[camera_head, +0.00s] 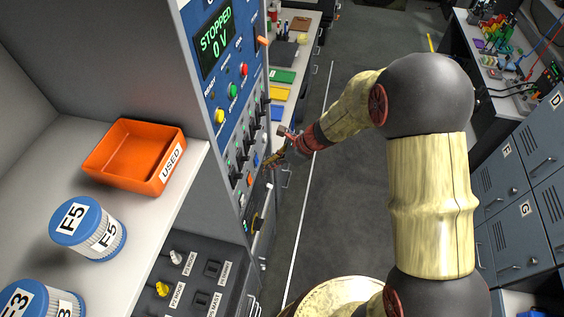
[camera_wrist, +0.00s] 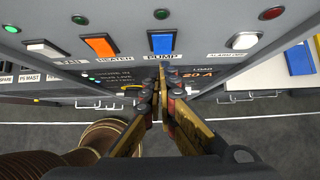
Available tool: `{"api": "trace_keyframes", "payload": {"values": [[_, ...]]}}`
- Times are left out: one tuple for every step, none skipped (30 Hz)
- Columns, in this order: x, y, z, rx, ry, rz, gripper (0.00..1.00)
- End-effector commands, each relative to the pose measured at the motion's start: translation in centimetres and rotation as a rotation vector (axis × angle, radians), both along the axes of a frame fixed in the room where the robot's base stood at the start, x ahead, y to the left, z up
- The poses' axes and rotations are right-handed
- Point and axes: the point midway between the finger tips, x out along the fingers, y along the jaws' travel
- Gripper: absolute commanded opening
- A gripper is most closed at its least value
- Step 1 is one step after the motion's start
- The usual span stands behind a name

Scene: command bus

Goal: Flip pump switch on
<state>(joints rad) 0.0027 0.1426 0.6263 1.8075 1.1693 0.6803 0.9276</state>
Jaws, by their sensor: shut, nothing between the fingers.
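The pump switch (camera_wrist: 162,42) is a blue rocker in a dark frame on the grey panel, with a PUMP label just below it in the wrist view. A green lamp (camera_wrist: 161,13) sits above it. I cannot tell which way the rocker is tilted. My gripper (camera_wrist: 162,82) is shut and empty, its fingertips just below the PUMP label and partly over the lettering there. Contact with the panel cannot be told. In the head view my gripper (camera_head: 271,162) is close to the lower part of the control panel; the switch there is too small to read.
An orange HEATER rocker (camera_wrist: 100,45) is left of the pump switch, and a white alarm rocker (camera_wrist: 242,40) is right. The display (camera_head: 215,38) reads STOPPED, 0 V. An orange tray (camera_head: 119,177) marked USED and blue-capped filters (camera_head: 76,219) stand on the shelf. The floor aisle is clear.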

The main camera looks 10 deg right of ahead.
Motion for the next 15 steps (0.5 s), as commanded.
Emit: {"api": "trace_keyframes", "payload": {"values": [[0.13, 0.47, -0.02, 0.001, 0.001, 0.001, 0.0], [0.2, 0.67, -0.05, 0.0, 0.001, 0.001, 0.0], [0.27, 0.86, -0.08, 0.0, 0.001, 0.001, 0.0], [0.31, 0.96, -0.1, 0.0, 0.001, 0.001, 0.0], [0.35, 1.03, -0.13, 0.0, 0.001, 0.001, 0.0], [0.38, 1.08, -0.15, 0.0, 0.001, 0.0, 0.0], [0.39, 1.1, -0.15, 0.0, 0.001, 0.0, 0.0], [0.39, 1.11, -0.16, 0.0, 0.001, 0.0, 0.0], [0.4, 1.11, -0.16, 0.0, 0.001, -0.001, 0.0], [0.4, 1.11, -0.16, 0.0, 0.001, -0.001, 0.0], [0.4, 1.11, -0.16, 0.0, 0.001, -0.001, 0.0], [0.4, 1.09, -0.16, 0.0, 0.001, -0.001, 0.0], [0.4, 1.09, -0.16, 0.0, 0.001, -0.001, 0.0], [0.39, 1.09, -0.15, 0.0, 0.001, -0.001, 0.0], [0.4, 1.11, -0.17, 0.0, 0.001, -0.001, 0.0]]}}
